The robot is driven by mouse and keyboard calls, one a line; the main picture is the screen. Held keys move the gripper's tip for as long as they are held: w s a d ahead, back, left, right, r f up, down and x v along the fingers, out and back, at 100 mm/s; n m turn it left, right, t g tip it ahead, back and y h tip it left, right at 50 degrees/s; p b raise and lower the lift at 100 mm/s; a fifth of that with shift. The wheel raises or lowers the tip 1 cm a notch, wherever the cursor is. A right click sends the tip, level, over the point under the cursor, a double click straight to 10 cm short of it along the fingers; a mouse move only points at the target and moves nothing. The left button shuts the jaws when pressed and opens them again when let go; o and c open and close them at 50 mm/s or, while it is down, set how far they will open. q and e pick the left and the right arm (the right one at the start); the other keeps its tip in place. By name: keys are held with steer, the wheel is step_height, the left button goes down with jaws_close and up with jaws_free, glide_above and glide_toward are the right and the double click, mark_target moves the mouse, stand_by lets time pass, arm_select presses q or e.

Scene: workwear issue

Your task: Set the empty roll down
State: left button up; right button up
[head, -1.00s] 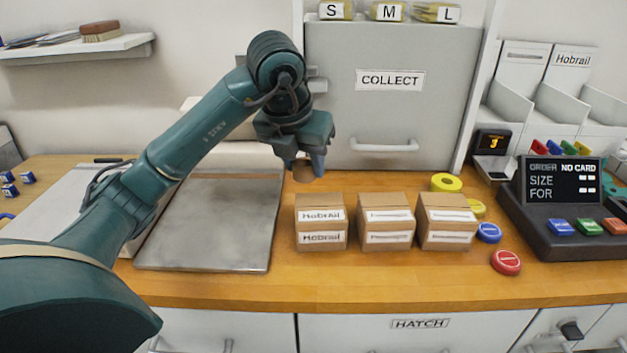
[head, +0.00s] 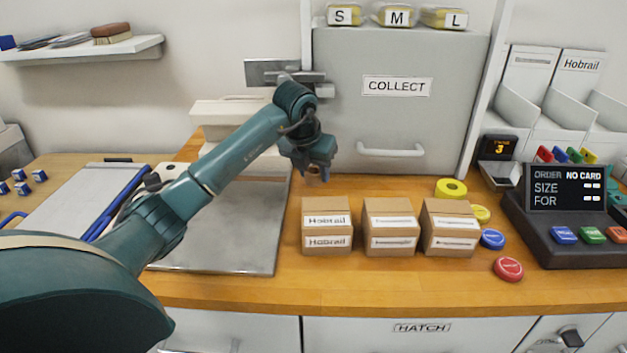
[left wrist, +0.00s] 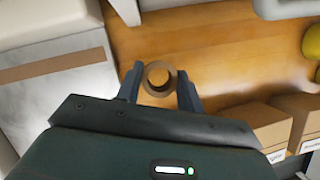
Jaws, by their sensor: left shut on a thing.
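The empty roll (left wrist: 160,79) is a short brown cardboard ring. In the left wrist view it sits between the two fingers of my left gripper (left wrist: 160,88), with its open end facing the camera and wooden counter behind it. In the head view my left gripper (head: 317,172) points down behind the Hobrail box, near the front of the COLLECT cabinet. The roll is mostly hidden there by the fingers. I cannot tell whether the roll touches the counter. My right gripper is in neither view.
Three cardboard boxes, the nearest marked Hobrail (head: 326,228), stand in a row in front of the gripper. A grey metal plate (head: 225,240) lies to the left. The COLLECT cabinet (head: 395,120) stands behind. Yellow tape (head: 451,189) lies to the right. Bare counter (left wrist: 220,50) surrounds the roll.

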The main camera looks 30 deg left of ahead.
mark_target(316, 190)
arm_select(q)
step_height(316, 190, down, 3)
steer(key=shift+w, duration=0.1)
steer(key=shift+w+a+f, duration=0.2)
steer(key=shift+w, duration=0.05)
steer(key=shift+f, duration=0.2)
steer(key=o, duration=0.9)
steer(key=shift+o, duration=0.2)
steer(key=shift+r, duration=0.1)
steer(key=shift+r, duration=0.25)
steer(key=v, duration=1.1)
steer(key=shift+s+r, duration=0.25)
steer(key=shift+r, duration=0.05)
